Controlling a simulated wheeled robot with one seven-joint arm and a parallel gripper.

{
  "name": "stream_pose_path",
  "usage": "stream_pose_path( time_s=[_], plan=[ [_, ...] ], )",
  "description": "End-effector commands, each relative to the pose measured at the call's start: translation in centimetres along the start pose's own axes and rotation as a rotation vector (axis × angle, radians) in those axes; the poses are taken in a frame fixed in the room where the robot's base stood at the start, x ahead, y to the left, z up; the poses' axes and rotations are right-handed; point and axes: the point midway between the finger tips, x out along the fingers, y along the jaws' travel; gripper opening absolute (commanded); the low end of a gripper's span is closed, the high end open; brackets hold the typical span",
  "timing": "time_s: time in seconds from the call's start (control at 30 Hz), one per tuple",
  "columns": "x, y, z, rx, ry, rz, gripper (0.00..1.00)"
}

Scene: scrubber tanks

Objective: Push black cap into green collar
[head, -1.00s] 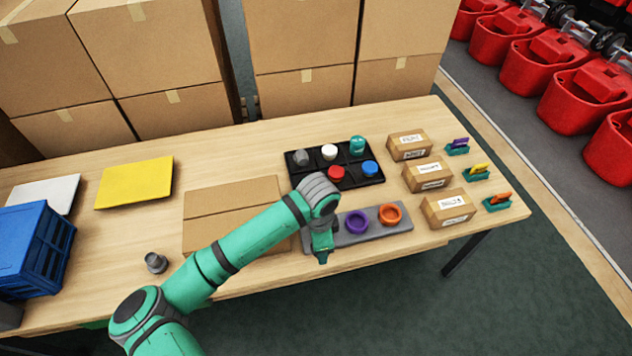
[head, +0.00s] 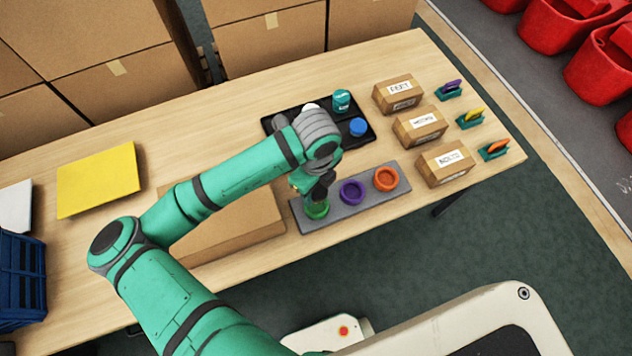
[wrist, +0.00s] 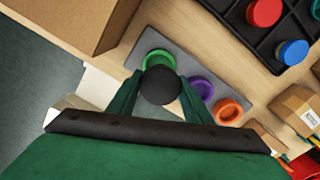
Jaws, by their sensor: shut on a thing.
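My gripper (wrist: 159,92) is shut on the black cap (wrist: 160,84), which shows as a dark round top between the two fingers in the wrist view. The green collar (wrist: 157,59) sits at one end of a grey holder, partly covered by the cap in that view. In the head view the green collar (head: 316,211) is directly below my gripper (head: 314,192). The cap is at or just above the collar; I cannot tell whether it touches the collar. The lower part of the cap is hidden.
The grey holder (head: 345,214) also carries a purple collar (head: 352,191) and an orange collar (head: 386,179). Behind it is a black tray (head: 357,144) with coloured caps, partly hidden by my arm. Small cartons (head: 445,163) stand to the right. A flat cardboard box (head: 235,228) lies left.

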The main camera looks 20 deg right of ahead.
Motion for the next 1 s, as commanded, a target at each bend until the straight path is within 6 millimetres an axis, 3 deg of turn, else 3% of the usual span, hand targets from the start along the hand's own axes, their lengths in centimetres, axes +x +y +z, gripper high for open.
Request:
stream_pose_path(
  time_s=[0.5, 1.0],
  plan=[
    [4.0, -0.1, -0.1, 0.001, 0.001, -0.001, 0.24],
    [4.7, -0.2, -0.1, 0.002, 0.001, -0.001, 0.24]
  ],
)
